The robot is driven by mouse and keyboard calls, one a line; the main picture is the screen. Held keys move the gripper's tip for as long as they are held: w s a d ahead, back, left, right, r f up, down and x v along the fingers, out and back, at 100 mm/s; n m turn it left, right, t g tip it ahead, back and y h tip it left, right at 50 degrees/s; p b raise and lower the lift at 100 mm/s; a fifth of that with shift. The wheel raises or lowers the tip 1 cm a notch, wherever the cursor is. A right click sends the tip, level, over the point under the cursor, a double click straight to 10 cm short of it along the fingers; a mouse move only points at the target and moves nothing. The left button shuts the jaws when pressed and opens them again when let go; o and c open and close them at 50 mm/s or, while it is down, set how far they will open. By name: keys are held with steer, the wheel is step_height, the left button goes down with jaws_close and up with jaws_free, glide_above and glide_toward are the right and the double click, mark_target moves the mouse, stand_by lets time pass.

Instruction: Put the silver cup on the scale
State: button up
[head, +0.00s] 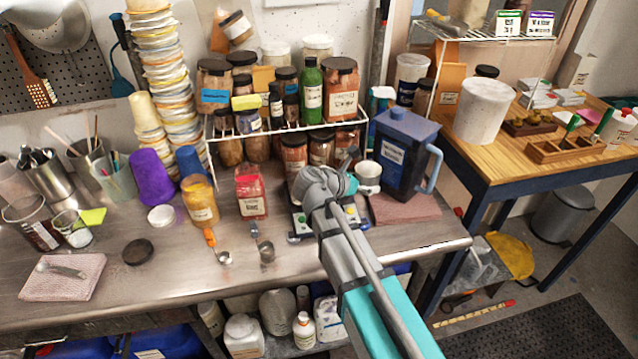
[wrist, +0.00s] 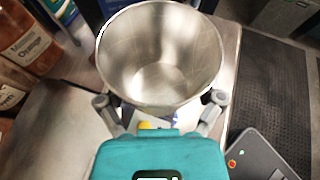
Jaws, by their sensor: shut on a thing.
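The silver cup (wrist: 160,60) is a shiny open metal cup, seen from above in the wrist view with its empty inside showing. My gripper (wrist: 160,100) is shut on it, with one grey finger on each side. The scale (head: 299,224) is on the metal bench in the head view, mostly hidden behind my arm. I cannot tell how high the cup is above it.
A wire rack (head: 290,130) with jars and bottles is behind.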

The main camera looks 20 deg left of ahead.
steer(key=s+a+r+n+t+y+p, duration=0.2)
steer(key=s+a+r+p, duration=0.4)
steer(key=s+a, duration=0.3)
steer(key=shift+a+r+n+y+p, duration=0.4)
steer(key=shift+r+y, duration=0.1)
steer(key=shift+r, duration=0.1)
steer(key=w+a+f+b, duration=0.1)
steer(key=w+f+b, duration=0.2)
steer(key=w, duration=0.1)
steer(key=w+a+f+b, duration=0.2)
steer(key=w+f+b, duration=0.1)
steer(key=w, duration=0.1)
steer(key=w+a+f+b, duration=0.2)
steer(key=w+f+b, duration=0.1)
steer(key=w, duration=0.1)
steer(key=shift+w+f, duration=0.1)
